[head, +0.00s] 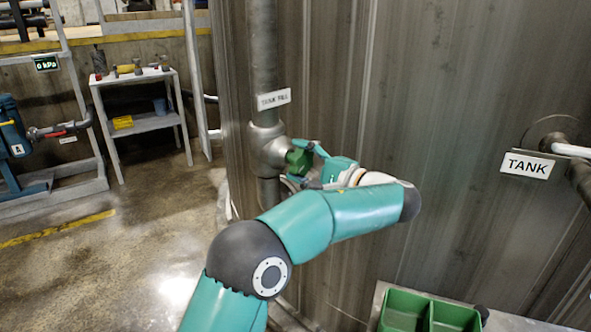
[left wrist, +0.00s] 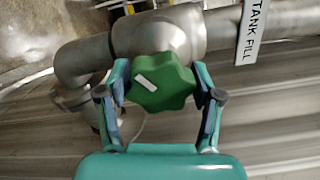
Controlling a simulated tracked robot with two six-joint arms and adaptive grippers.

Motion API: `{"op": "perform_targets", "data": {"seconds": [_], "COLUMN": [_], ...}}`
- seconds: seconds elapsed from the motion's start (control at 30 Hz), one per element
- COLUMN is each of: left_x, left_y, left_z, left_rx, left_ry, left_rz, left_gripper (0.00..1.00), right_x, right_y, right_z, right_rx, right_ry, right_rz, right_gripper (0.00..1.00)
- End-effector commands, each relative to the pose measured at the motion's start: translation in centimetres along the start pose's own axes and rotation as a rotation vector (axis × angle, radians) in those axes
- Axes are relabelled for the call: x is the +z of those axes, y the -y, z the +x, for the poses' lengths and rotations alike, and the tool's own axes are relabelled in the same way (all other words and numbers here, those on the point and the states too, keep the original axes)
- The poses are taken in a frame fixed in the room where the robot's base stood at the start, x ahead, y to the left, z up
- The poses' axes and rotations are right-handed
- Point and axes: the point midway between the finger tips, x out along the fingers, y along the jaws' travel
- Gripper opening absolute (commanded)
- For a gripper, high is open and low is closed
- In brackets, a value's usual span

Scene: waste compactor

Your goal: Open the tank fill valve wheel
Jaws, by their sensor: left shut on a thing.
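The tank fill valve wheel (head: 298,160) is a small green lobed handwheel on the grey valve body (head: 267,148) of a vertical pipe, below a "TANK FILL" label (head: 273,99). In the left wrist view the wheel (left wrist: 162,82) shows a white mark on its face. My left gripper (head: 306,163) is shut on the wheel. In the left wrist view its two fingers (left wrist: 164,92) press on opposite sides of the rim. The wheel's far side is hidden. My right gripper is not in view.
A corrugated tank wall (head: 430,120) stands close behind the pipe. A "TANK" label (head: 527,164) and a pipe are at the right. A green divided bin (head: 428,309) is at the lower right. A shelf (head: 150,122) with small items stands at the left, beyond open floor.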

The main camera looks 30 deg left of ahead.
Motion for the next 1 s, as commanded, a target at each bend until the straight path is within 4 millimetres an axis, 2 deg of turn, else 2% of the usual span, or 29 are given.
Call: {"op": "perform_targets", "data": {"seconds": [0.03,1.0], "left_x": [-0.6,-0.7], "left_y": [-0.7,-0.8], "left_z": [-0.5,-0.4], "left_rx": [-0.001,0.005], "left_ry": [-0.018,-0.016], "left_rz": [-0.041,-0.961], "left_gripper": [0.31,0.31], "right_x": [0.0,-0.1], "right_y": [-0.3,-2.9], "right_z": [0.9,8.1], "right_rx": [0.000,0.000], "right_ry": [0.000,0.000], "right_rz": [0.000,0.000], "right_gripper": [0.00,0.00]}}
